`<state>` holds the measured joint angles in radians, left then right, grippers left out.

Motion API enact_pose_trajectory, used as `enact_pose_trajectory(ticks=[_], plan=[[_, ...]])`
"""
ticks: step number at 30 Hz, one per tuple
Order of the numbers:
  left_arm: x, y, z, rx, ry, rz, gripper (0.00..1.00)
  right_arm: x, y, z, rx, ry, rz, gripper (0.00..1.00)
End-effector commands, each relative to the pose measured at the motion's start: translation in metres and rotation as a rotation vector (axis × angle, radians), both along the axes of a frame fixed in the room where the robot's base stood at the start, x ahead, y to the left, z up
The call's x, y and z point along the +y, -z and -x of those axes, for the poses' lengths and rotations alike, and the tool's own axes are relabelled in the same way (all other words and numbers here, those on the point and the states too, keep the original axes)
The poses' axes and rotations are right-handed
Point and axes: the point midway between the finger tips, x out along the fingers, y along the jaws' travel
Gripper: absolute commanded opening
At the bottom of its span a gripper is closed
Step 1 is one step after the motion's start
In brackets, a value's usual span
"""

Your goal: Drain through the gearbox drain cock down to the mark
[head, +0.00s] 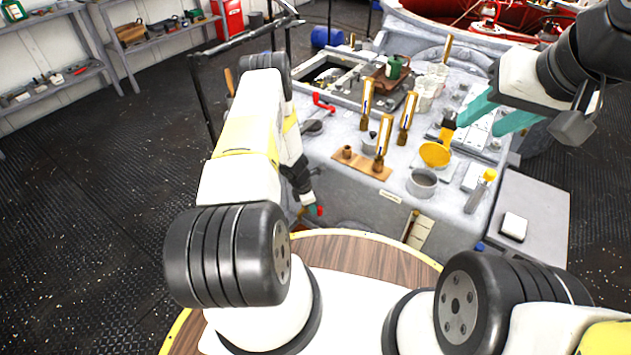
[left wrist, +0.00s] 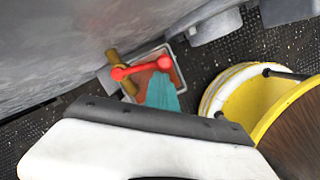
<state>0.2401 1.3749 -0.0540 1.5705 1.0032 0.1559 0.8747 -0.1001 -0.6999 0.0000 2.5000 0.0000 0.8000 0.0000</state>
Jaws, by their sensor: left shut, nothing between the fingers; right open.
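The drain cock is low on the gearbox front. In the left wrist view it is a brass body (left wrist: 122,72) with a red lever (left wrist: 140,69) lying across it. Below it is a pale square tray (left wrist: 183,84) with reddish brown inside. My left gripper (left wrist: 163,88) is shut and empty, its teal fingers beside the lever's right end; I cannot tell whether they touch it. In the head view the left gripper (head: 312,210) is partly hidden by my arm. A cream gauge plate (head: 421,234) with a brown strip is on the gearbox front. My right gripper (head: 483,122) is open and empty above the bench top.
The grey bench top holds several amber-handled tools (head: 383,136), a yellow funnel-like dish (head: 435,154), a grey cup (head: 422,182) and a green can (head: 396,68). A grey side stand (head: 545,195) is at the right. Shelves stand at the left; the floor between is clear.

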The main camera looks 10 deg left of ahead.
Motion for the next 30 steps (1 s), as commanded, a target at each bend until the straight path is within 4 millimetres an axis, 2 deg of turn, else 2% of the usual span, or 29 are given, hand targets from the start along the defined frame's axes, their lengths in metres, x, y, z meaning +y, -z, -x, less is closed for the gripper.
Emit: enact_pose_trajectory(ticks=[9, 30], plan=[[-0.0097, 0.0002, -0.0074, 0.000, 0.005, 0.001, 0.00, 0.0000, 0.0000, 0.0000, 0.000, 0.000, 0.000, 0.43], [-0.0104, 0.0000, -0.0093, 0.000, 0.005, 0.001, 0.00, 0.0000, 0.0000, 0.0000, 0.000, 0.000, 0.000, 0.43]])
